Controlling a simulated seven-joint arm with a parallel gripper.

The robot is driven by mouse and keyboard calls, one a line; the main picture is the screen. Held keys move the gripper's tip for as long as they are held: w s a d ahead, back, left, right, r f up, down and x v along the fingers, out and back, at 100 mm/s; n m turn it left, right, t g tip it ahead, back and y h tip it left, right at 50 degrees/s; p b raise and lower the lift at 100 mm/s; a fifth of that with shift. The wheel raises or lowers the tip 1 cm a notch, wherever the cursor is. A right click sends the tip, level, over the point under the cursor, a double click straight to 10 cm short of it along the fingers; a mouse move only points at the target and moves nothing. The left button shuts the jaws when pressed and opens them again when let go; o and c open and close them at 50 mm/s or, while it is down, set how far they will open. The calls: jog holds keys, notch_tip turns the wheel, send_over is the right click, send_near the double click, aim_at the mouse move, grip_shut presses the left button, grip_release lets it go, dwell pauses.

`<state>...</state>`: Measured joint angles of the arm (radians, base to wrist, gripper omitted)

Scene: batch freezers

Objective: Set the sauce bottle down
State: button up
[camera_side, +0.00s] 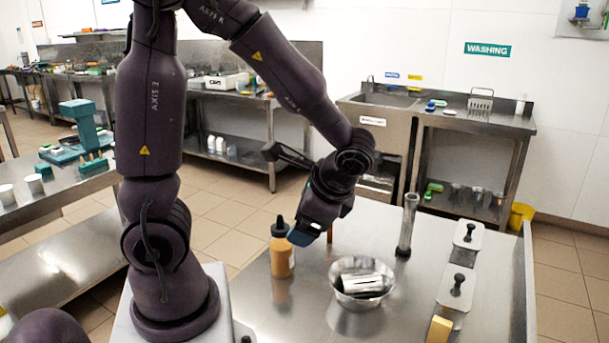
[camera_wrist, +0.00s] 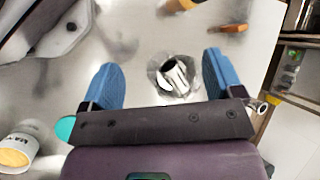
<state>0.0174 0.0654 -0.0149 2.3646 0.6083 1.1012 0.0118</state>
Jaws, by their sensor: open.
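The sauce bottle (camera_side: 281,258) is orange-yellow with a dark pointed cap and stands upright on the steel table (camera_side: 300,323). My gripper (camera_side: 305,236) is beside the bottle's upper part, on its right in the side view; I cannot tell whether they touch there. In the wrist view, the blue fingers of my gripper (camera_wrist: 160,80) are spread wide with nothing held between them.
A metal bowl (camera_side: 345,295) with shiny pieces inside stands right of the bottle; it also shows in the wrist view (camera_wrist: 157,82). A tall metal cylinder (camera_side: 407,228), lidded pans (camera_side: 469,236) and a yellow block (camera_side: 439,330) are farther right. A labelled tub (camera_wrist: 16,152) shows at the wrist view's lower left.

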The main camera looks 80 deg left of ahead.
jog(key=s+d+r+n+t+h, duration=0.2)
jog(key=d+r+n+t+h, duration=0.3)
jog(key=d+r+t, duration=0.3)
notch_tip(320, 180, up, 3)
jog(key=shift+s+r+t+h, duration=0.15)
jog(key=shift+s+t+h, duration=0.15)
jog(key=shift+h, duration=0.4)
